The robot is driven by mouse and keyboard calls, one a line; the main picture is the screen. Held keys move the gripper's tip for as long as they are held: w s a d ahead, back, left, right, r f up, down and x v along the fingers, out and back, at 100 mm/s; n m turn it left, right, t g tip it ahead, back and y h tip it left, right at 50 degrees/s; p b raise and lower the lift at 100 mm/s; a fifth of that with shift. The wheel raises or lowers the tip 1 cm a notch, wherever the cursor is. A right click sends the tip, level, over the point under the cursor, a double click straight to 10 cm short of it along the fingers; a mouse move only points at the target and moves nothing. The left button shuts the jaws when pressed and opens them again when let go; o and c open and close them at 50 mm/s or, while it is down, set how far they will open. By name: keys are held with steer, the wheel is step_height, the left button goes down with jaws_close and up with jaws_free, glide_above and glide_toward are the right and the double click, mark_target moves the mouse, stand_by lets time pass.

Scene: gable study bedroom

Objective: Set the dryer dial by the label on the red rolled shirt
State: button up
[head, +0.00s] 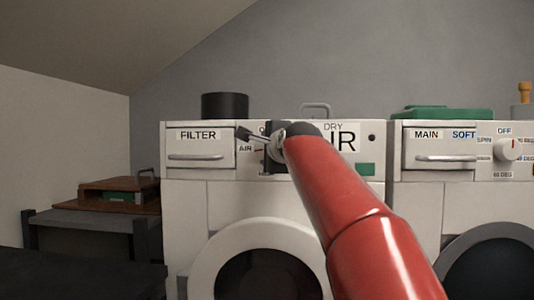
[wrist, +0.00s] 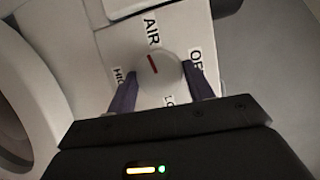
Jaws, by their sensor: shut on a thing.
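The dryer (head: 188,220) is the left white machine, with a FILTER drawer and a DRY label. Its dial (wrist: 168,75) is a round pale knob with a red pointer line, which points toward AIR in the wrist view. OFF, HIGH and a partly covered LOW label surround it. My gripper (head: 272,147) is at the dryer's front panel and hides the dial in the head view. In the wrist view my gripper (wrist: 160,75) is shut on the dial, one dark finger on each side. A larger sign (head: 344,139) reads "IR", its left part hidden by my arm. No red rolled shirt shows.
A washer (head: 394,215) with its own dial (head: 508,149) stands close on the right. A black cylinder (head: 225,106) is on the dryer top and a green item (head: 442,112) on the washer. A low table (head: 80,220) with a wooden box (head: 118,186) stands left.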

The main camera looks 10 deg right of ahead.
steer(key=shift+f+m+t, duration=0.2)
steer(key=shift+m+t, duration=0.2)
steer(key=shift+m, duration=0.5)
steer(key=shift+r, duration=0.1)
steer(key=o, duration=1)
steer(key=shift+b, duration=0.3)
steer(key=s, duration=0.4)
steer(key=s+b, duration=0.1)
steer(key=s, duration=0.2)
steer(key=shift+s+d, duration=0.2)
steer(key=shift+s, duration=0.15)
steer(key=s+f+n+g+p, duration=0.2)
steer(key=s+f+n+g, duration=0.2)
steer(key=s+f, duration=0.6)
steer(key=s+f+n+g+p, duration=0.2)
steer(key=s+f+n+g, duration=0.2)
steer(key=s+f+n, duration=0.5)
steer(key=s+f+n+g+h+p, duration=0.1)
steer(key=s+f+n+g, duration=0.3)
steer(key=s+f, duration=0.6)
steer(key=shift+s+a+f+n+p, duration=0.15)
steer(key=shift+f+n, duration=0.3)
steer(key=shift+f, duration=1.05)
steer(key=shift+s+a+f+n+p, duration=0.1)
steer(key=shift+f+n+p, duration=0.3)
steer(key=shift+f, duration=1.15)
steer(key=shift+s+a+f+n+p, duration=0.1)
steer(key=shift+f+n, duration=0.45)
steer(key=shift+f, duration=0.95)
